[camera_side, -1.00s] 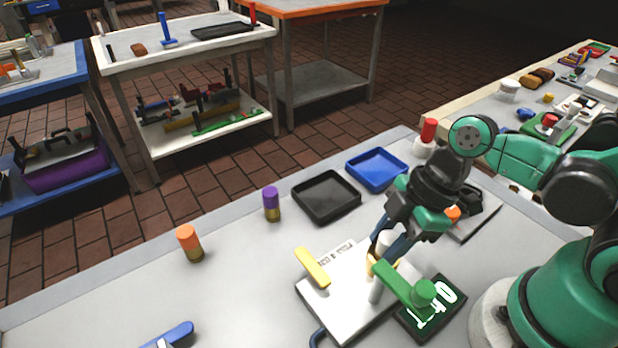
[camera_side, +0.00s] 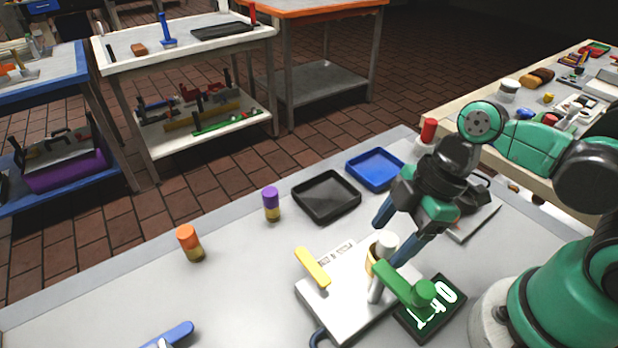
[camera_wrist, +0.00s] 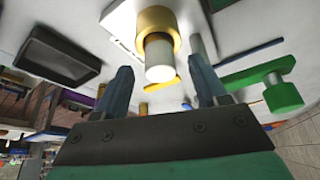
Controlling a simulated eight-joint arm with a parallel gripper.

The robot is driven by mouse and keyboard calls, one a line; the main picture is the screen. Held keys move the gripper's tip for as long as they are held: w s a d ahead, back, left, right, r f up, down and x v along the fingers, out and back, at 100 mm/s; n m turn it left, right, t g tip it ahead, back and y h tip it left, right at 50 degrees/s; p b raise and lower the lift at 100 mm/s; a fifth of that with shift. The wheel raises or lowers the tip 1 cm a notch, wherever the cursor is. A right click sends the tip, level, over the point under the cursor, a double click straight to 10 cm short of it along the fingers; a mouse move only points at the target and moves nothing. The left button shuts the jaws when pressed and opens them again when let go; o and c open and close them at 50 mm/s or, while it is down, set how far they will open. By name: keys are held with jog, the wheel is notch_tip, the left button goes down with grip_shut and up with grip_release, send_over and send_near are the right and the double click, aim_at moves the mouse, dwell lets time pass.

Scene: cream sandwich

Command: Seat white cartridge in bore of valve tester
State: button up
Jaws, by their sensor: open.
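The valve tester (camera_side: 338,296) is a white block on the grey bench with a yellow lever (camera_side: 312,267), a green clamp handle (camera_side: 405,288) and a brass-coloured bore ring (camera_side: 372,258). The white cartridge (camera_side: 386,243) stands in the brass ring, its white top sticking out above it. In the wrist view the cartridge (camera_wrist: 160,60) shows end-on within the brass ring (camera_wrist: 156,22). My gripper (camera_side: 391,243) is open, its two blue-grey fingers apart on either side of the cartridge; in the wrist view the fingers (camera_wrist: 160,88) do not touch it.
A black tray (camera_side: 327,197) and a blue tray (camera_side: 375,168) lie behind. A purple cartridge (camera_side: 271,204) and an orange cartridge (camera_side: 189,243) stand left on open bench.

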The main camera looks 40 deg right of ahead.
jog(key=v, duration=1)
jog(key=w+d+f+m+t+h, duration=0.1)
jog(key=w+d+m+t+h, duration=0.1)
jog(key=w+m, duration=0.2)
jog(key=w+d+f+m+t+h, duration=0.1)
jog(key=w+m+t+h, duration=0.1)
jog(key=m, duration=0.7)
jog(key=shift+w+d+f+t, duration=0.35)
jog(key=shift+w+t, duration=0.35)
jog(key=shift+w, duration=0.5)
jog(key=shift+r, duration=0.1)
